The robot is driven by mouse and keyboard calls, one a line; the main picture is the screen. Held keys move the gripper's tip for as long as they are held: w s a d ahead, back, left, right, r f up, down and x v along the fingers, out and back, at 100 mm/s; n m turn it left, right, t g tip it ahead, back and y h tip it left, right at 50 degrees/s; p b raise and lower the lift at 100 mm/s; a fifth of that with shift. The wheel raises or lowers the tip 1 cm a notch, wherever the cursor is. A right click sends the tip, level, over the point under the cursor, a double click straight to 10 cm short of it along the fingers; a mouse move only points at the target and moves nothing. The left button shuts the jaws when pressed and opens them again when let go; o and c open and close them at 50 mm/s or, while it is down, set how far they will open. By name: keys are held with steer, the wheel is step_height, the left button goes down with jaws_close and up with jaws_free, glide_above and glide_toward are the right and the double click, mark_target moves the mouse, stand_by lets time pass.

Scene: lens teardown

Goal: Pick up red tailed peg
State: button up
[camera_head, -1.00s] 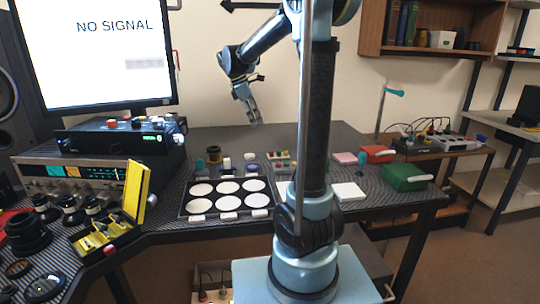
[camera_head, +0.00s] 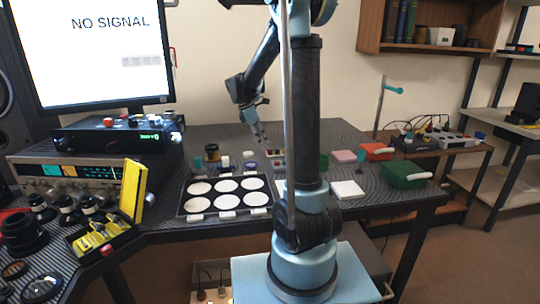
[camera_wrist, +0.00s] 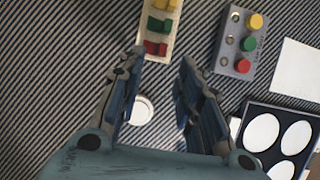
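My gripper (camera_wrist: 161,60) is open and empty, pointing down above the striped table; in the head view its tip (camera_head: 262,140) is over the back of the table. In the wrist view a beige holder (camera_wrist: 174,27) lies ahead of the fingers, with yellow, green and red (camera_wrist: 155,48) pieces in a row. To its right a grey block (camera_wrist: 226,44) carries round yellow, green and red (camera_wrist: 242,66) tops beside small holes. I cannot tell which red piece is the tailed peg; no tail shows clearly.
A dark tray (camera_head: 226,215) with several white discs stands in front, and a white pad (camera_head: 348,190) lies to the right. A round white piece (camera_wrist: 140,110) shows between my fingers. Red (camera_head: 376,152) and green (camera_head: 403,175) boxes are at the right.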

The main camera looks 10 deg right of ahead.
mark_target(270, 151)
steer(key=shift+x, duration=2.85)
steer(key=c, duration=0.8)
